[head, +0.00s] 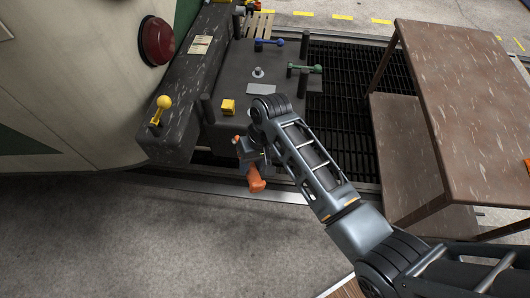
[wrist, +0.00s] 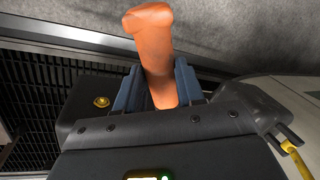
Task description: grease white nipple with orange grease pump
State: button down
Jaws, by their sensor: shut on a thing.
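The orange grease pump (head: 256,181) is in my gripper (head: 250,158), low in front of the dark coupler block (head: 238,60). In the wrist view the pump (wrist: 150,38) stands up between the two blue-grey fingers of my gripper (wrist: 158,85), which are shut on it. Its lower end is hidden by the coupler parts or my gripper. A small pale fitting, which looks like the white nipple (head: 258,72), sits on the block's top behind a grey plate (head: 261,89). My gripper is nearer the camera than this fitting and apart from it.
The tram side with a red lamp (head: 157,41) is left. A brown table (head: 470,80) stands right, beyond a dark grating (head: 345,90).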

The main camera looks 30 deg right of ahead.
jog(key=a+f+m+t+y+b, duration=0.2)
jog(key=a+f+m+b, duration=0.1)
jog(key=f, duration=0.4)
jog(key=w+a+f+m+t+y+b, duration=0.1)
jog(key=a+f+m+t+y+b, duration=0.1)
jog(key=a+f+b, duration=0.4)
notch_tip(320, 180, down, 2)
jog(key=shift+w+a+m+t, duration=0.15)
jog(key=shift+w+m+t, duration=0.05)
jog(key=shift+m+t, duration=0.25)
jog(key=shift+r, duration=0.1)
jog(key=w+d+b, duration=0.2)
jog(key=w+d, duration=0.2)
jog(key=w, duration=0.2)
jog(key=shift+d+b, duration=0.3)
jog(key=shift+w+d, duration=0.45)
jog(key=shift+w, duration=0.25)
dwell(1.2)
jog(key=shift+s+a, duration=0.1)
